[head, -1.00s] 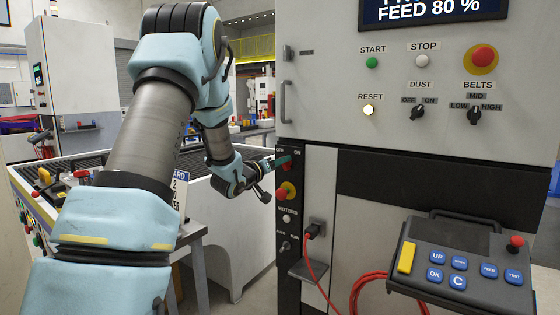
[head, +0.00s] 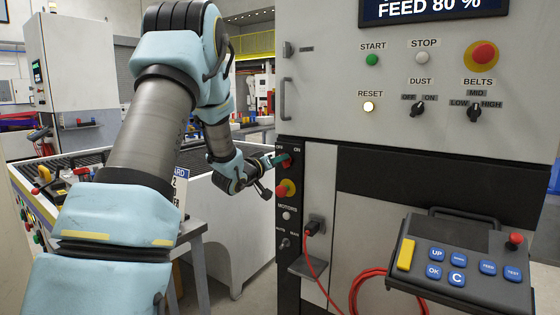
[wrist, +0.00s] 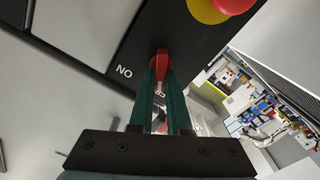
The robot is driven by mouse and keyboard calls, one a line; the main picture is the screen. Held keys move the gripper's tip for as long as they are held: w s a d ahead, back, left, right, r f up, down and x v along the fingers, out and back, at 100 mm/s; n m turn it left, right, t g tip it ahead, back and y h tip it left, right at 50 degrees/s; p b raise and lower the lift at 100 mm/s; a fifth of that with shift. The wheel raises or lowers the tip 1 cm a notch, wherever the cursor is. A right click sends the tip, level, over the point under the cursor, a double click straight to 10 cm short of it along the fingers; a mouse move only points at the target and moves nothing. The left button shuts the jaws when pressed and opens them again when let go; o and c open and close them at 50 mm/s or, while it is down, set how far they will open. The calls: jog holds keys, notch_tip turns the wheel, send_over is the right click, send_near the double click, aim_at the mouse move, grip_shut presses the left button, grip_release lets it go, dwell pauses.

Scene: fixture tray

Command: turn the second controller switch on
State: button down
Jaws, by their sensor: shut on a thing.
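A red switch handle (wrist: 160,62) sits on a narrow black panel, with the word ON beside it, upside down in the wrist view. My gripper (wrist: 160,80) is shut on this handle, one green finger on each side. The handle lies lengthwise between the fingers in the wrist view. In the head view my gripper (head: 281,161) is at the top of the black panel (head: 287,225), just below its OFF and ON labels. The fingers cover most of the switch there, so its exact setting is hard to tell.
Just below the switch is a red and yellow emergency button (head: 285,188), which is also close in the wrist view (wrist: 222,8). Lower are a MOTORS button (head: 287,215) and a plugged red cable (head: 315,255).

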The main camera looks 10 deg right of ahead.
jog(key=shift+f+b, duration=0.1)
jog(key=shift+b, duration=0.3)
jog(key=shift+f+m+b, duration=0.1)
jog(key=shift+m+b, duration=0.9)
jog(key=shift+b, duration=0.2)
jog(key=m+b, duration=0.4)
jog(key=b, duration=0.1)
jog(key=shift+s+d+m, duration=0.2)
jog(key=shift+m, duration=0.1)
jog(key=m+b, duration=0.3)
jog(key=b, duration=0.1)
jog(key=shift+s, duration=0.1)
jog(key=shift+d+m+b, duration=0.1)
jog(key=shift+m+b, duration=0.9)
jog(key=shift+m, duration=0.1)
jog(key=shift+r, duration=0.2)
jog(key=c, duration=0.9)
grip_release()
jog(key=shift+o, duration=0.2)
